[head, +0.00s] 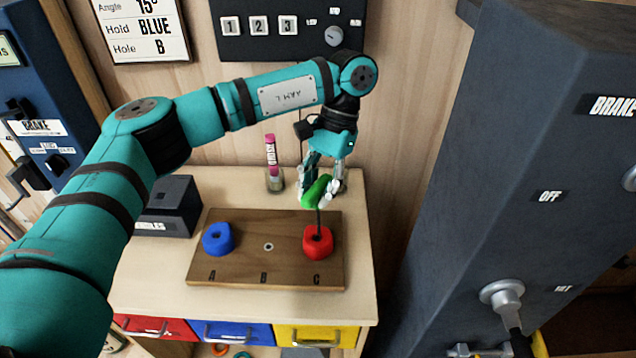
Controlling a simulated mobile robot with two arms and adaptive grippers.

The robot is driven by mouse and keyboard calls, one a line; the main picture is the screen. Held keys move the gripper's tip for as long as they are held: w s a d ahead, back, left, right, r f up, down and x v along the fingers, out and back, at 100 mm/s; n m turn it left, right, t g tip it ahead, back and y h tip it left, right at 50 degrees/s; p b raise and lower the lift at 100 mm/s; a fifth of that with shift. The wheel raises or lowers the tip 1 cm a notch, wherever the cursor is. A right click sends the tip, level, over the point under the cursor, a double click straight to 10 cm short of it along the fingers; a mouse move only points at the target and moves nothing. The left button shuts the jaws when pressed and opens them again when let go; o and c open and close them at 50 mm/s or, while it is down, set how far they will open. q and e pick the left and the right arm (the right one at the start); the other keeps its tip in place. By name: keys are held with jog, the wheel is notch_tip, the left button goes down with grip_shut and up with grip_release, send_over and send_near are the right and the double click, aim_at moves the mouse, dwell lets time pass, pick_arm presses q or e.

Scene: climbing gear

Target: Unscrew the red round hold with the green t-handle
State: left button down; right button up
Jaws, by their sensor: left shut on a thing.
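The red round hold (318,243) sits at position C on the wooden board (265,279). The green t-handle (317,190) stands above it, its dark shaft reaching down to the middle of the red hold. Whether the tip is seated in the bolt is too small to tell. My left gripper (326,188) is shut on the green handle, coming from behind and above. My right gripper is not in the view.
A blue hold (218,238) sits at A; the hole at B (268,247) is empty. A pink brush (271,152) stands in a jar behind the board. A dark box (170,207) is at left. A large dark panel (490,170) stands to the right. Coloured drawers are below.

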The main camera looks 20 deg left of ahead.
pick_arm(q)
jog(key=c, duration=1.7)
grip_release()
grip_shut()
jog(key=shift+d+p, duration=0.2)
jog(key=shift+p, duration=0.15)
jog(key=shift+a+f+b, duration=0.25)
jog(key=shift+f+b, duration=0.4)
jog(key=shift+f, duration=0.05)
jog(key=shift+w+r, duration=0.1)
